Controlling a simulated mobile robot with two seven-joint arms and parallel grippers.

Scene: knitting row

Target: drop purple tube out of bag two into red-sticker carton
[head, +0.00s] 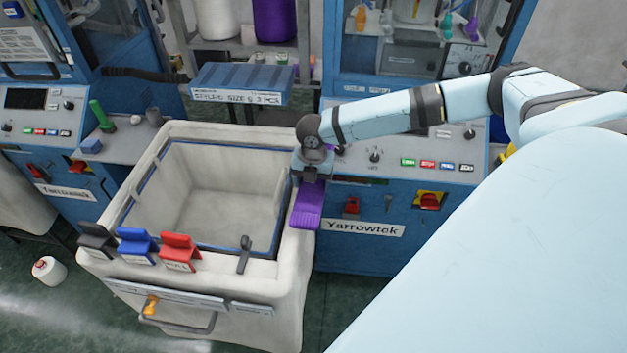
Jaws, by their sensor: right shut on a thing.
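A purple tube (307,206) hangs from my right gripper (312,176), which is shut on its upper end. The tube hangs at the right rim of a large pale fabric bag (170,160); I cannot tell whether it touches the rim. The inside of the bag that shows looks empty, and no number on it is readable. A red-sticker carton is not recognizable here. My left gripper is not in view.
Black (97,240), blue (136,245) and red (179,252) clips sit on the bag's front rim. A blue box (241,83) with a white label stands behind the bag. Blue machines (365,215) flank it. A white cone (49,270) is on the floor at left.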

